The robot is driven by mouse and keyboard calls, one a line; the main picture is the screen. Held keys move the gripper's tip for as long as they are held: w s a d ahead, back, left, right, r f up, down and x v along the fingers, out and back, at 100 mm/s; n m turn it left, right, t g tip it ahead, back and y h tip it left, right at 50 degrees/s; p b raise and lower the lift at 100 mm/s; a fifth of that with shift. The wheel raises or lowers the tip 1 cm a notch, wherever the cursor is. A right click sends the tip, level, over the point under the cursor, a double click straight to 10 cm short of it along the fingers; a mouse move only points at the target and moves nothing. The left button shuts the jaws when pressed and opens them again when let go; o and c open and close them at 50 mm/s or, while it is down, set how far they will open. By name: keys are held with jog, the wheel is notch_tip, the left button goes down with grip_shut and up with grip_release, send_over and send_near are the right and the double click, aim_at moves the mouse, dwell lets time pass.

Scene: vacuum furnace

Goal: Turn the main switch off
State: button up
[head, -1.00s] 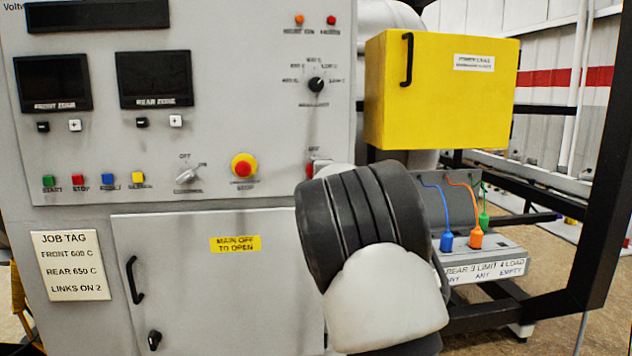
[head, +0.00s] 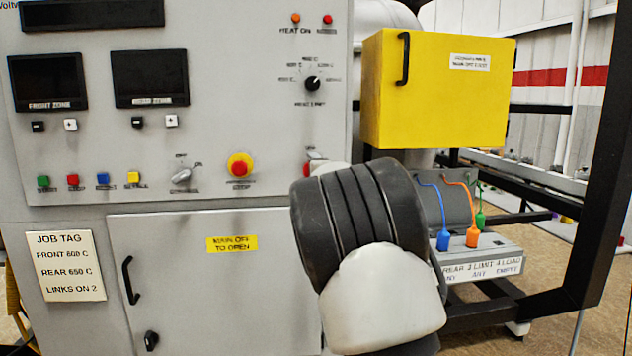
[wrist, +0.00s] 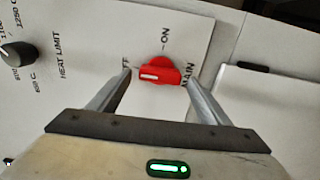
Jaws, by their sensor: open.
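The main switch (wrist: 161,72) is a red knob with a raised bar on the grey panel. In the wrist view the bar lies across the picture, its white mark on the left end, on the side of a partly hidden label ending in F. The ON label is above it and MAIN to its right. My gripper (wrist: 158,77) is open, one finger on each side of the knob; I cannot tell whether they touch it. In the head view only a red edge of the switch (head: 309,168) shows beside my wrist, which hides the fingers.
The heat limit dial (wrist: 15,54) is left in the wrist view. A red stop button (head: 240,165) and control switch (head: 181,175) sit left of my arm. The yellow box (head: 440,95) stands to the right, above plugged cables. A closed door (head: 215,290) is below.

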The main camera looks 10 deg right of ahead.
jog(key=s+p, duration=0.1)
jog(key=s, duration=1.6)
